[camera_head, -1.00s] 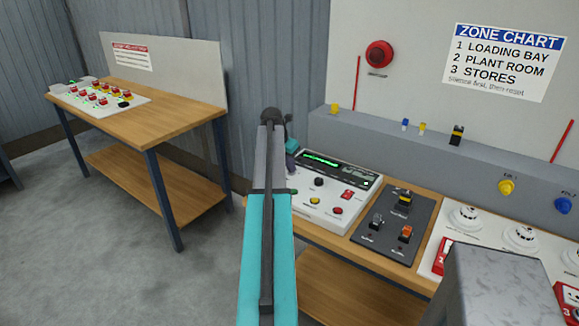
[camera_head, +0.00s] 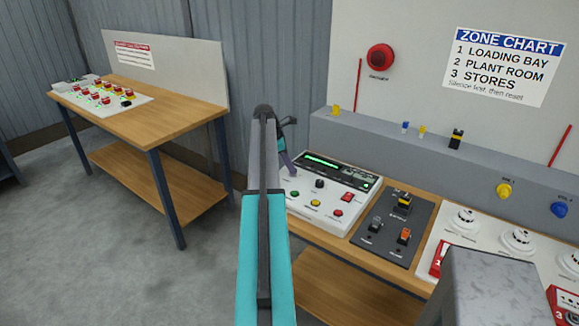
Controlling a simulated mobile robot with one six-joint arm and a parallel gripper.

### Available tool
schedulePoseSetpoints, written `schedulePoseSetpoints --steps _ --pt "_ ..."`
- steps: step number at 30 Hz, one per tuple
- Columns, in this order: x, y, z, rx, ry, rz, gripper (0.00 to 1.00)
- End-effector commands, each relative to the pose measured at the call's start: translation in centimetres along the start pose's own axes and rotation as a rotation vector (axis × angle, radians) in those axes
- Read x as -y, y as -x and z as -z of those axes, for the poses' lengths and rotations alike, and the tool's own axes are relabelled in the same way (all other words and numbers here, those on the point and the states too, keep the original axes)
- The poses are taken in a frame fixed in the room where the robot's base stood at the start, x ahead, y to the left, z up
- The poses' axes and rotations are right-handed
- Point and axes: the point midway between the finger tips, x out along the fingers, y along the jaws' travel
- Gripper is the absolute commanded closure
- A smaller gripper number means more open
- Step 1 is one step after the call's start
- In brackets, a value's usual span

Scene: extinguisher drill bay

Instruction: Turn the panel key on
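The white control panel (camera_head: 325,217) lies on the near wooden bench, with a lit green display (camera_head: 322,162) at its back. A small black knob (camera_head: 319,184) sits on its face; I cannot tell whether it is the key or which way it points. Green, amber and red buttons are in front of it. My arm rises through the middle of the picture and hides the panel's left side. The visible part of my gripper (camera_head: 290,169) reaches down at the panel's upper left, left of the knob. Its fingertips are too small and hidden to show whether they are open.
A dark switch plate (camera_head: 389,239) with yellow and orange switches lies right of the panel. White detector boards (camera_head: 480,246) are further right. A grey ledge (camera_head: 372,146) runs behind. Another bench (camera_head: 165,118) stands at the left, with open floor between.

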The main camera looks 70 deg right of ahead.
Motion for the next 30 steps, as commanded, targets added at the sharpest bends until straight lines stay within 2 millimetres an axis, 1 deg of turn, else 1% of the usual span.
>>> schedulePoseSetpoints --steps 1,10,26,27,30 --pt "-0.57 0.22 -0.36 0.006 -0.034 0.004 1.00" --pt "-0.52 0.12 -0.45 0.006 -0.170 0.060 1.00" --pt "-0.38 0.03 -0.55 0.006 -0.201 0.073 1.00" --pt "-0.37 0.03 -0.56 0.006 -0.201 0.074 0.90" --pt "-0.32 0.01 -0.49 0.005 -0.200 0.075 0.77"
